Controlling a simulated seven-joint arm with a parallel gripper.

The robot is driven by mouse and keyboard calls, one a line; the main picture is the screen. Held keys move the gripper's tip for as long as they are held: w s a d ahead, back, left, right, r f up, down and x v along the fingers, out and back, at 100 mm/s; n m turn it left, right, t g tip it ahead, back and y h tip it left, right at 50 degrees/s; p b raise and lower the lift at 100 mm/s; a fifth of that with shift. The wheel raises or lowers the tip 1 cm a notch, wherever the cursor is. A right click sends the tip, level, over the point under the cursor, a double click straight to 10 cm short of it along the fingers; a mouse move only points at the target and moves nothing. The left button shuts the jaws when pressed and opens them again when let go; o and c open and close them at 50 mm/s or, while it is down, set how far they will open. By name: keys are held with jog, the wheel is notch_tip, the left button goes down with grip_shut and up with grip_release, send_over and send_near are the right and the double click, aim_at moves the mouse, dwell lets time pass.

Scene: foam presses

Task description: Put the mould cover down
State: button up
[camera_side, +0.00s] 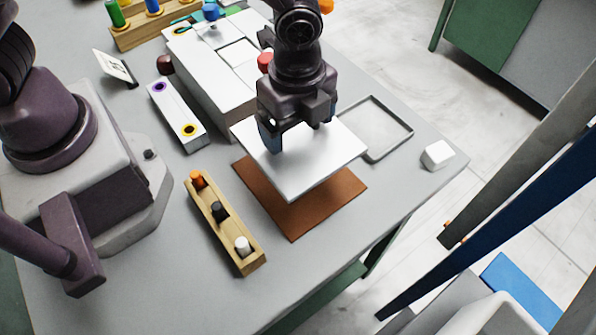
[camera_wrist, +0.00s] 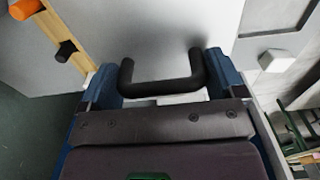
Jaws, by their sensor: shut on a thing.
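The mould cover (camera_side: 318,165) is a flat white square plate with a black bar handle (camera_wrist: 160,86). My gripper (camera_side: 296,132) is shut on this handle, which spans between the two blue fingers in the wrist view. The cover is held level above a brown square mat (camera_side: 292,222), apart from it and lined up over it. The handle is mostly hidden by my gripper in the side view. The far part of the mat is hidden under the cover.
A wooden rack (camera_side: 226,228) with orange, black and white pegs stands left of the mat. An empty grey tray (camera_side: 398,118) lies to the right, with a white block (camera_side: 437,155) beyond it. A large white box (camera_side: 213,88) and a white two-ring strip (camera_side: 177,117) stand behind.

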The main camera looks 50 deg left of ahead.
notch_tip(320, 180, down, 10)
jog(key=shift+r, duration=0.1)
dwell(0.4)
jog(key=o, duration=0.9)
